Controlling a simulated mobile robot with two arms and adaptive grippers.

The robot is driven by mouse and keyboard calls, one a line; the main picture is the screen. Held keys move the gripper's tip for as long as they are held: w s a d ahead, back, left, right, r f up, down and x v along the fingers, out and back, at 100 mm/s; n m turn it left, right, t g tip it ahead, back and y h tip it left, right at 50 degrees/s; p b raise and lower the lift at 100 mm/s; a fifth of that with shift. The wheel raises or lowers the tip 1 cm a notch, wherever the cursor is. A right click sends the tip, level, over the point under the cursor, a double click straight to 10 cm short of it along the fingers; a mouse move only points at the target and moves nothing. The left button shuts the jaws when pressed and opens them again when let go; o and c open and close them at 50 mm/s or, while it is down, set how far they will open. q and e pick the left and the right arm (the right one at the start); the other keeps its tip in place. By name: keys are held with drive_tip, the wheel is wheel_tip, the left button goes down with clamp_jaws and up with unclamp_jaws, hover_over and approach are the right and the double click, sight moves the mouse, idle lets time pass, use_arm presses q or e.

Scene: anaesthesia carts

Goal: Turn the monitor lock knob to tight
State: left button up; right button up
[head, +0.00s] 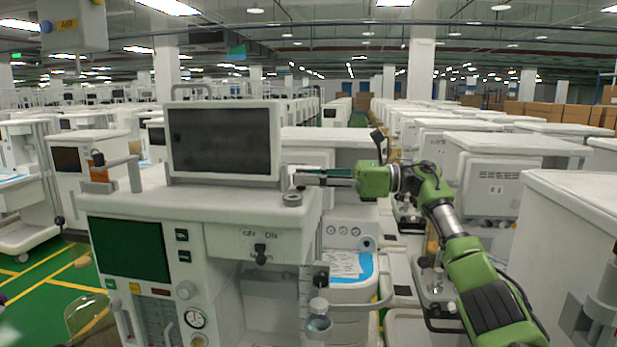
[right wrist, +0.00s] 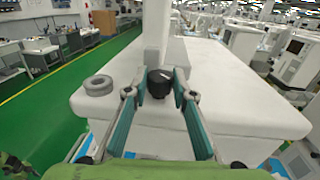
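The monitor (head: 222,141) with a dark screen stands on top of the white anaesthesia cart (head: 240,208). In the right wrist view it shows edge-on as a white upright slab (right wrist: 157,35). The black lock knob (right wrist: 159,83) is low at the monitor's side, with a small light mark on its right. My right gripper (head: 300,178) reaches in from the right at the monitor's lower right edge. In the wrist view its fingertips (right wrist: 160,76) are apart, one on each side of the knob, with narrow gaps visible. The head view does not show the knob clearly. My left gripper is not in view.
A grey ring (head: 292,199) lies on the cart top just below my right gripper; it also shows in the wrist view (right wrist: 98,85). A bracket arm (head: 115,163) stands at the cart's left. More carts (head: 500,165) crowd the right side. Green floor is open at the left.

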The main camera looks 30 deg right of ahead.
drive_tip(key=c, duration=0.3)
drive_tip(key=shift+s+f+m+t+h+b, duration=0.1)
drive_tip(key=shift+f+m+t+h+b, duration=0.3)
drive_tip(key=shift+b, duration=0.75)
drive_tip(key=shift+a+r+m+t+h+b, duration=0.1)
drive_tip(key=shift+m+t+h+b, duration=0.25)
drive_tip(key=shift+t+b, duration=0.4)
drive_tip(key=shift+s+a+r+m+t+h+b, duration=0.1)
drive_tip(key=shift+s+r+m+t+h+b, duration=0.05)
drive_tip(key=shift+m+t+h+b, duration=0.8)
drive_tip(key=shift+r+m+t+h, duration=0.15)
drive_tip(key=shift+m+t+h, duration=0.15)
drive_tip(key=shift+m+h, duration=0.15)
drive_tip(key=shift+a+m+t+h, duration=0.1)
drive_tip(key=shift+m+t+h, duration=0.5)
drive_tip(key=shift+h, duration=0.35)
drive_tip(key=shift+r+m+h, duration=0.1)
drive_tip(key=shift+m+h, duration=0.25)
drive_tip(key=shift+h, duration=0.05)
